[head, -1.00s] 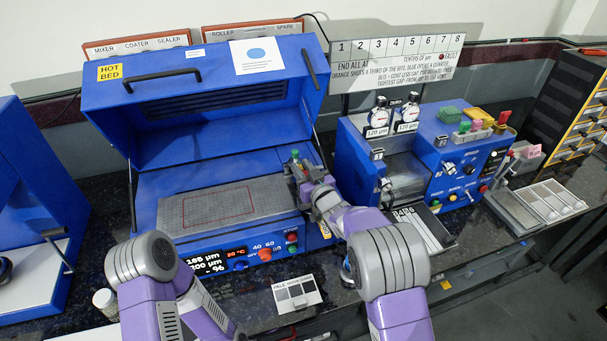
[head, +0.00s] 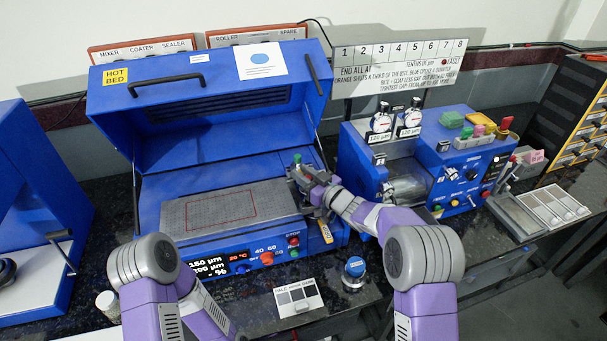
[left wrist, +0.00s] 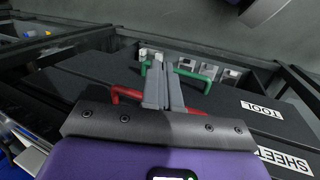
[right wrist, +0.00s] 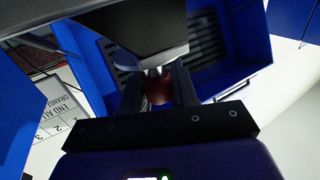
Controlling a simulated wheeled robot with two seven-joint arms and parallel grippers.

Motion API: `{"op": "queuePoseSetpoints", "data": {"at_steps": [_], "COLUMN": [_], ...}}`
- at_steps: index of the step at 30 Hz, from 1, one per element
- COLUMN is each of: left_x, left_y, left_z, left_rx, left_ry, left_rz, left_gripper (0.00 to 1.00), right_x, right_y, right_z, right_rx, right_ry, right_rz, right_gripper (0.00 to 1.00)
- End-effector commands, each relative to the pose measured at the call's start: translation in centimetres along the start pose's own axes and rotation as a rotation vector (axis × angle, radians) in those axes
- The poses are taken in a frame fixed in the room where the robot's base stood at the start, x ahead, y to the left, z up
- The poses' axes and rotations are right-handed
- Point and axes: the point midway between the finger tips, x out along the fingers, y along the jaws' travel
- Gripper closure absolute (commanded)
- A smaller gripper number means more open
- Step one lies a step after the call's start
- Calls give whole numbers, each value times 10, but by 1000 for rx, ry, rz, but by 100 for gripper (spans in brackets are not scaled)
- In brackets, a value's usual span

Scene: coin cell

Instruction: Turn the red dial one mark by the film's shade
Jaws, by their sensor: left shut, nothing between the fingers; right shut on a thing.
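The red dial (head: 267,258) is an orange-red knob on the hot bed's front panel, below the marks 40 and 60. A shade card (head: 296,298) with grey patches lies in front. I cannot make out a separate film on the grey plate (head: 185,217). My right gripper (head: 305,176) is at the bed's back right corner, beside a green-topped part (head: 297,159). In the right wrist view it is shut on a dark red round thing (right wrist: 157,90), mostly hidden. My left gripper (left wrist: 163,75) is shut and empty, near red and green handles; the head view hides it.
The hot bed's blue lid (head: 210,75) stands open above the plate. A blue round knob (head: 355,267) stands right of the card. The blue machine with gauges (head: 411,118) is at the right. A red handle (left wrist: 125,93) is close to my left fingers.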

Motion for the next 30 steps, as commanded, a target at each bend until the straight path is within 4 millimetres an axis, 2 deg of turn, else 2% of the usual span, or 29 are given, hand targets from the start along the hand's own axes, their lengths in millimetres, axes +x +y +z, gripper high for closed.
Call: {"op": "queuePoseSetpoints", "data": {"at_steps": [2,3,7,17,20,30], "left_x": [0,0,0,0,0,-1], "left_y": [0,0,0,0,0,0], "left_z": [0,0,0,0,0,0], "left_rx": [0,0,0,0,0,0], "left_ry": [0,0,0,0,0,0], "left_rz": [0,0,0,0,0,0], "left_gripper": [100,100,100,100,100,100], "right_x": [0,0,0,-3,-12,-62], "right_y": [-1,-1,-1,0,1,1], "right_z": [1,1,1,0,0,0], "right_rx": [0,0,0,0,1,1], "right_ry": [-1,-1,-1,-1,-2,-2], "right_rz": [-1,-1,-1,1,2,3], "right_gripper": [100,69,51,51,51,51]}}
